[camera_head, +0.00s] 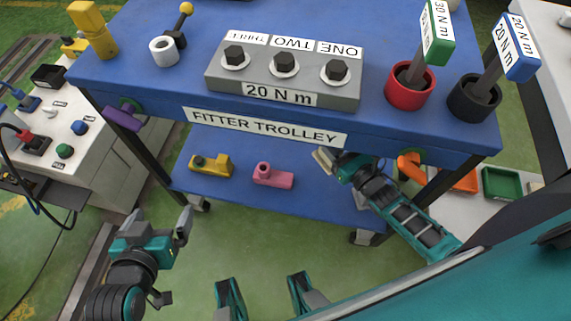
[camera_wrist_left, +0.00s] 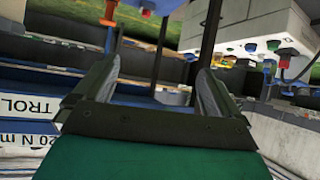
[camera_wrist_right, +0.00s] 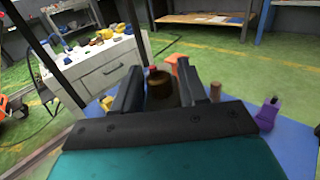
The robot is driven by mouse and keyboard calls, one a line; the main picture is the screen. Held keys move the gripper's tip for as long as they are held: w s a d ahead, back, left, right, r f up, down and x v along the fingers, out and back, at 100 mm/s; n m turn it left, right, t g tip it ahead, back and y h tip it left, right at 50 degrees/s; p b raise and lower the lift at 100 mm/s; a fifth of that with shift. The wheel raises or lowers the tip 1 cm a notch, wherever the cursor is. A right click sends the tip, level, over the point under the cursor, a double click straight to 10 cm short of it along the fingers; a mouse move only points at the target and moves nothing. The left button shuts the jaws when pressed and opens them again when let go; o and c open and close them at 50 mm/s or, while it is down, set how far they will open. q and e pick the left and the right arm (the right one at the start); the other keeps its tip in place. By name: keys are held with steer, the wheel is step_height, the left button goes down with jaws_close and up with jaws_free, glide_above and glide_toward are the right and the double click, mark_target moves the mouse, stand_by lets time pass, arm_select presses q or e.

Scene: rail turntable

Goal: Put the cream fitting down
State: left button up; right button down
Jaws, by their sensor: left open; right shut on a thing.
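The cream fitting (camera_head: 323,160) shows as a small pale piece at the tip of my right gripper (camera_head: 335,163), just under the front edge of the trolley's top. The gripper is shut on it, over the lower blue shelf (camera_head: 235,205); I cannot tell whether the fitting touches the shelf. In the right wrist view a shaded brownish round part of the fitting (camera_wrist_right: 160,84) shows between the fingers; the rest is hidden. My left gripper (camera_head: 156,222) is open and empty, left of the trolley and in front of the shelf.
A yellow fitting (camera_head: 212,165) and a pink fitting (camera_head: 272,175) lie on the lower shelf, left of my right gripper. The trolley top's front edge (camera_head: 265,127) overhangs close above that gripper. An orange piece (camera_head: 410,165) is to its right. The front of the lower shelf is clear.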

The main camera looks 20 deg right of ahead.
step_height(320, 180, down, 20)
steer(key=b, duration=1.3)
steer(key=shift+w+r, duration=0.1)
steer(key=shift+r, duration=0.05)
arm_select(q)
step_height(320, 180, down, 9)
steer(key=d, duration=0.2)
steer(key=shift+w+f+h, duration=0.2)
steer(key=shift+w+h, duration=0.2)
arm_select(e)
steer(key=c, duration=0.6)
jaws_free()
steer(key=shift+f, duration=0.2)
arm_select(q)
steer(key=shift+a, duration=0.1)
steer(key=shift+s+f, duration=0.1)
steer(key=shift+f, duration=0.05)
arm_select(e)
steer(key=shift+r, duration=0.1)
